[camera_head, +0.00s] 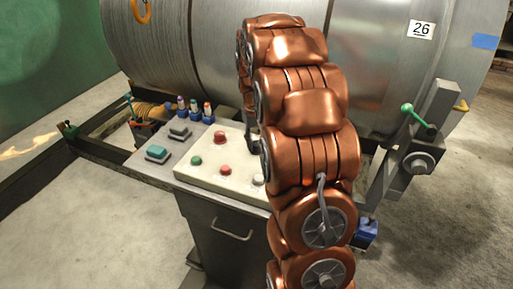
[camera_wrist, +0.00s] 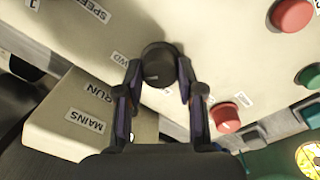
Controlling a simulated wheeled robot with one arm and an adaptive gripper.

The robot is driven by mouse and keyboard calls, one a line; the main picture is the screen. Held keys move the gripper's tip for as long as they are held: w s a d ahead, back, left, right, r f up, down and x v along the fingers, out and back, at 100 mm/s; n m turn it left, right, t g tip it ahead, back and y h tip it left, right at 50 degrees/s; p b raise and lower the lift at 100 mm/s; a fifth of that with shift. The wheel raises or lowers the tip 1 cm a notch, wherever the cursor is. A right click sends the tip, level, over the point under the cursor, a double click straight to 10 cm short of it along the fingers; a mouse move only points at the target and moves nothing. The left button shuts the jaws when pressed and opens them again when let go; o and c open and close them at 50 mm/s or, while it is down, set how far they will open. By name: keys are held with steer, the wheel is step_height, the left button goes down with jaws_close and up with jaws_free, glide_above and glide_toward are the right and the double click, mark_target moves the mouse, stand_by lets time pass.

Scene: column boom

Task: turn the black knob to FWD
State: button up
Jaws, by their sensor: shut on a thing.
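The black knob (camera_wrist: 157,64) sits on the cream control panel (camera_wrist: 205,62) in the wrist view. My gripper (camera_wrist: 160,75) has one finger on each side of the knob and is shut on it. A partly covered label ending in "WD" (camera_wrist: 119,59) lies just left of the knob. I cannot tell which way the knob points. In the head view my copper arm covers the right part of the panel (camera_head: 225,150), and the knob is hidden there.
A red button (camera_wrist: 226,118) is close right of my gripper. A larger red button (camera_wrist: 292,15) and a green button (camera_wrist: 310,76) are farther right. RUN (camera_wrist: 98,92) and MAINS (camera_wrist: 85,121) labels are at left. A large metal drum (camera_head: 380,60) stands behind the panel.

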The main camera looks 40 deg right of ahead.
mark_target(256, 143)
steer(key=shift+m+b, duration=0.6)
steer(key=shift+m, duration=0.4)
steer(key=o, duration=1.1)
steer(key=shift+o, duration=0.2)
steer(key=shift+r, duration=0.1)
step_height(256, 143, up, 12)
steer(key=shift+a, duration=0.15)
